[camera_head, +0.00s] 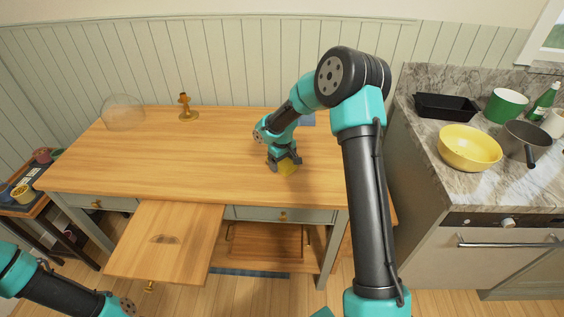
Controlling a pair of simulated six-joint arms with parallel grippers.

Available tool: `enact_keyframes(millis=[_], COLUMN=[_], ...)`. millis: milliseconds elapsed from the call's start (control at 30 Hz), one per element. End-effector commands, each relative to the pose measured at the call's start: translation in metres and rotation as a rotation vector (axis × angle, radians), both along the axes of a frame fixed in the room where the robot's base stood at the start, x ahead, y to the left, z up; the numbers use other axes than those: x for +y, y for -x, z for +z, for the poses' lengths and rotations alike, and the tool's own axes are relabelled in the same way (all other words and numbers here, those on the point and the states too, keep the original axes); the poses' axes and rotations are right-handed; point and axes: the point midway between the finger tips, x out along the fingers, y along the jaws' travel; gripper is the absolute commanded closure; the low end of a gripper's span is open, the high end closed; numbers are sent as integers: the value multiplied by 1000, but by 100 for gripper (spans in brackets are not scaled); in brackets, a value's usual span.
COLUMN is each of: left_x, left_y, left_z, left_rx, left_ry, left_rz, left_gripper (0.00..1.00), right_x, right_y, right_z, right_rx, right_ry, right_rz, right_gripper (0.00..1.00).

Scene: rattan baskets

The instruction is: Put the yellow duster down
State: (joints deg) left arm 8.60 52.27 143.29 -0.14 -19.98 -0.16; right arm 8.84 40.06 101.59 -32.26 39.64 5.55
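The yellow duster (287,168) is a small yellow patch at the right part of the wooden table (200,160), directly under my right gripper (285,162). The gripper points down and its dark fingers are at the duster, low over the tabletop. The gripper hides much of the duster. I cannot tell whether the fingers grip it or whether it rests on the wood. My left arm is at the bottom left corner, and its gripper is out of the picture.
The counter at right holds a yellow bowl (468,147) and a grey pot (524,142). The table's middle is clear.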

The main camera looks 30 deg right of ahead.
Motion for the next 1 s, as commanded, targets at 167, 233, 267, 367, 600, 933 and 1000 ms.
enact_keyframes(millis=[167, 233, 267, 367, 600, 933, 1000], left_x=[0, 0, 0, 0, 0, 0, 0], left_y=[0, 0, 0, 0, 0, 0, 0], left_z=[0, 0, 0, 0, 0, 0, 0], left_rx=[0, 0, 0, 0, 0, 0, 0], left_ry=[0, 0, 0, 0, 0, 0, 0], left_rz=[0, 0, 0, 0, 0, 0, 0], left_gripper=[47, 47, 47, 47, 47, 47, 47], right_x=[2, 2, 2, 2, 2, 2, 1], right_y=[1, 1, 1, 1, 0, 0, 0], right_z=[-2, -3, -3, -1, 22, 83, 96], right_rx=[5, 6, 6, 6, 1, -1, 0], right_ry=[-2, -3, -3, -3, -1, -1, -1], right_rz=[1, 1, 1, 1, 1, 1, 1], right_gripper=[6, 6, 6, 6, 6, 6, 6])
